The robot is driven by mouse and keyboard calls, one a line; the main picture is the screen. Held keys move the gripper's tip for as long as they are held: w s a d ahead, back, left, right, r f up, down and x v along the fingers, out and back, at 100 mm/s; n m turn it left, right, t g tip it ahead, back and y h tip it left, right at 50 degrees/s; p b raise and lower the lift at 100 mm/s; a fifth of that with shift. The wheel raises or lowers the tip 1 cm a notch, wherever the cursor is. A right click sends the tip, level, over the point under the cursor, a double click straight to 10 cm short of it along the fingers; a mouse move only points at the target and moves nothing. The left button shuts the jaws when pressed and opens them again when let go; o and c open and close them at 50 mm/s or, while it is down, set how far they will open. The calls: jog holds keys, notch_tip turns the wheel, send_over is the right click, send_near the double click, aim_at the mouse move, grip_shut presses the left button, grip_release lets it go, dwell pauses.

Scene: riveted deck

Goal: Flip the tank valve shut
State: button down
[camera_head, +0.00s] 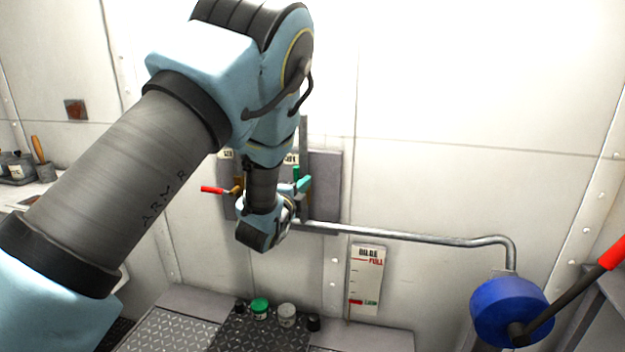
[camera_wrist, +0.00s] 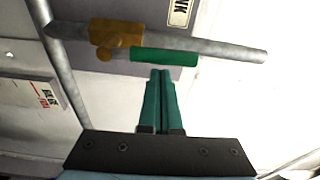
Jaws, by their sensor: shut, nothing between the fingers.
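The tank valve (camera_wrist: 116,38) is a brass body on a grey pipe, beside a label whose visible letters end in "NK". Its green handle (camera_wrist: 165,56) lies along the pipe, parallel to it. In the wrist view my gripper (camera_wrist: 161,72) is shut and empty, its two green fingers together. The fingertips appear just beside the handle's long side, near its middle; I cannot tell whether they touch. In the head view my arm covers most of the valve, and only small green parts show by the pipe.
A second valve with a red lever (camera_head: 212,190) sits left of my wrist, its lever roughly horizontal. A pipe (camera_head: 400,235) runs right to a blue round unit (camera_head: 510,310) with a red-gripped lever. A bilge gauge (camera_head: 366,280) hangs below. Jars (camera_head: 260,308) stand on the deck.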

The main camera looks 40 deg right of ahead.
jog(key=shift+w+a, duration=0.15)
jog(key=shift+a, duration=0.05)
jog(key=shift+w+a+f+b, duration=0.1)
jog(key=shift+b, duration=0.35)
